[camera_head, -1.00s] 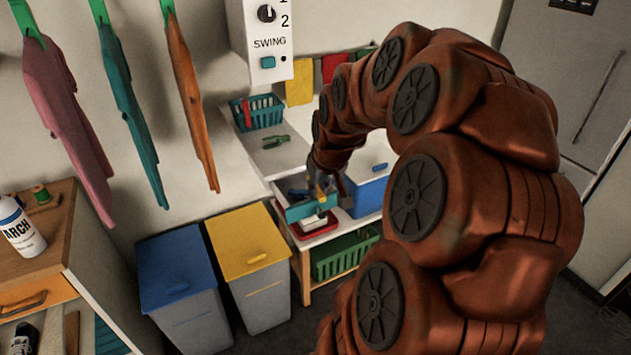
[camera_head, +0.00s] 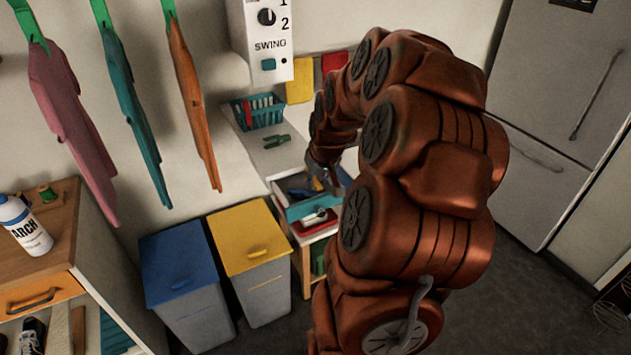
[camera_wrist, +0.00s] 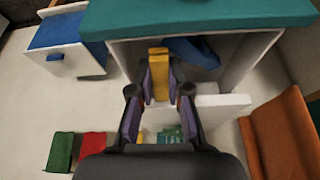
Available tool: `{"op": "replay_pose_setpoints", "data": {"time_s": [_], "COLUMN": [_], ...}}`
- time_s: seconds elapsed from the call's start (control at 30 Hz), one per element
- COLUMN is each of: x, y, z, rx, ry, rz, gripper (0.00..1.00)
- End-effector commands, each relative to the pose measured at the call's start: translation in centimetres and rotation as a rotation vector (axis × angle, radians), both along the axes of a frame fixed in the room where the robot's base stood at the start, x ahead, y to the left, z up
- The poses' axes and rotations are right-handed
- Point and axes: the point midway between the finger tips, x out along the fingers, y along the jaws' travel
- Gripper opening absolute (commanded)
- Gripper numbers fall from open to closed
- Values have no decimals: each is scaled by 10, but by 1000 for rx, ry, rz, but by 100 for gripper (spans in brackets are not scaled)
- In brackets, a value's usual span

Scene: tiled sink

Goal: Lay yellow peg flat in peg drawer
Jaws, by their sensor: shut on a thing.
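The yellow peg (camera_wrist: 158,74) is between my gripper's (camera_wrist: 158,88) purple-padded fingers in the wrist view, and the gripper is shut on it. The peg's far end points into the open drawer. In the head view the drawer has a teal front (camera_head: 300,210) and stands out below the white counter. My gripper (camera_head: 320,182) is over the drawer, small and partly covered by my arm. The teal drawer front (camera_wrist: 200,16) crosses the top of the wrist view. A blue thing (camera_wrist: 192,50) lies inside. Whether the peg touches the drawer floor, I cannot tell.
A red tray (camera_head: 318,222) sits below the drawer. Blue-lidded (camera_head: 178,262) and yellow-lidded (camera_head: 243,235) bins stand to its left. A teal basket (camera_head: 258,110) is on the counter.

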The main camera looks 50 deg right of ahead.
Motion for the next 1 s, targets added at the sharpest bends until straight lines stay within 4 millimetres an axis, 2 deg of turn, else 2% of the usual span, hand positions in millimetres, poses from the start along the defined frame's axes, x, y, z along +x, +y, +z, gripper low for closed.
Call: {"op": "replay_pose_setpoints", "data": {"time_s": [0.13,0.37,0.4,0.47,0.83,1.0], "x": [-2,-1,-1,-1,-1,-4], "y": [2,2,2,2,1,2], "z": [-15,-17,-17,-17,-14,-2], "rx": [6,4,4,3,3,-1], "ry": [8,5,5,4,2,-3], "rz": [1,2,2,2,2,0], "gripper": [0,0,20,26,26,26]}}
